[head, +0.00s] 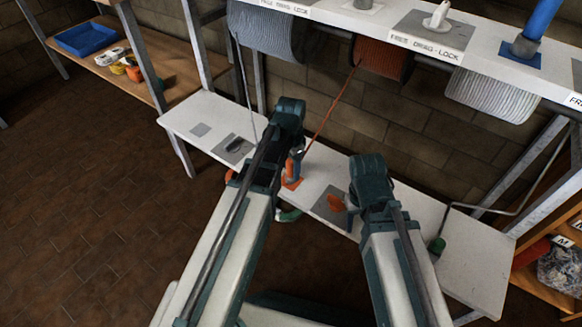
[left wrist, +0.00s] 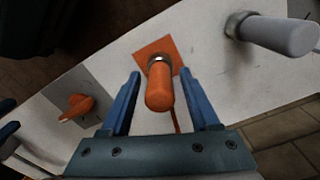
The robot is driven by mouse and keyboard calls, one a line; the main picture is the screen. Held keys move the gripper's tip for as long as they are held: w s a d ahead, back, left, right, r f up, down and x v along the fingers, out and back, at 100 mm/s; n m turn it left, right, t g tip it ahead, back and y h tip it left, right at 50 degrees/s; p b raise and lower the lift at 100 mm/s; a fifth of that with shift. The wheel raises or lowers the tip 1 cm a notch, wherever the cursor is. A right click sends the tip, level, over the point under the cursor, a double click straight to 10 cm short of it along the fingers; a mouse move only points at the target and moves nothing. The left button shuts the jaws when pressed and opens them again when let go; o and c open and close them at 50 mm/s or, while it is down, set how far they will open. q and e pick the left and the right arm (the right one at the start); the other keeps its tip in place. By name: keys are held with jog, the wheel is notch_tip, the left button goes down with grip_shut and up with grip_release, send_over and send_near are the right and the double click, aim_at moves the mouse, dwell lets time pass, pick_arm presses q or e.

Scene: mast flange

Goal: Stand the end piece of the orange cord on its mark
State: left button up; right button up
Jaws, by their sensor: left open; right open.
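The orange cord's end piece (left wrist: 159,92), an orange handle with a metal collar, appears upright, collar down, over the orange mark (left wrist: 176,50). I cannot tell whether its foot is fully flat. In the head view the orange mark (head: 292,184) is on the white bench and the orange cord (head: 330,110) runs up to its spool (head: 383,58). My left gripper (left wrist: 160,75) is open, one finger on each side of the end piece, with visible gaps. In the head view my left arm hides much of it. My right gripper (head: 352,212) is open by the orange cleat (head: 335,202), mostly hidden by its arm.
A grey end piece (left wrist: 278,35) is beside the orange one in the left wrist view. A grey plate (head: 232,149) with a dark cleat is at the bench's left. A shelf (head: 330,12) with spools overhangs the bench.

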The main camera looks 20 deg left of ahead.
pick_arm(q)
jog(key=shift+r, duration=0.15)
pick_arm(e)
jog(key=shift+r, duration=0.15)
pick_arm(q)
notch_tip(320, 180, up, 12)
jog(key=p, duration=1.2)
jog(key=shift+r, duration=0.1)
jog(key=s+d+n+y, duration=0.1)
jog(key=s+d+n, duration=0.3)
jog(key=s+d, duration=0.6)
jog(key=s, duration=0.4)
jog(key=shift+s+d+n, duration=0.15)
jog(key=shift+s+n, duration=0.05)
jog(key=shift+n, duration=0.1)
pick_arm(e)
notch_tip(320, 180, up, 12)
pick_arm(q)
jog(key=shift+r, duration=0.1)
pick_arm(e)
jog(key=shift+r, duration=0.1)
pick_arm(q)
notch_tip(320, 180, up, 29)
jog(key=p, duration=2.9)
pick_arm(e)
notch_tip(320, 180, up, 29)
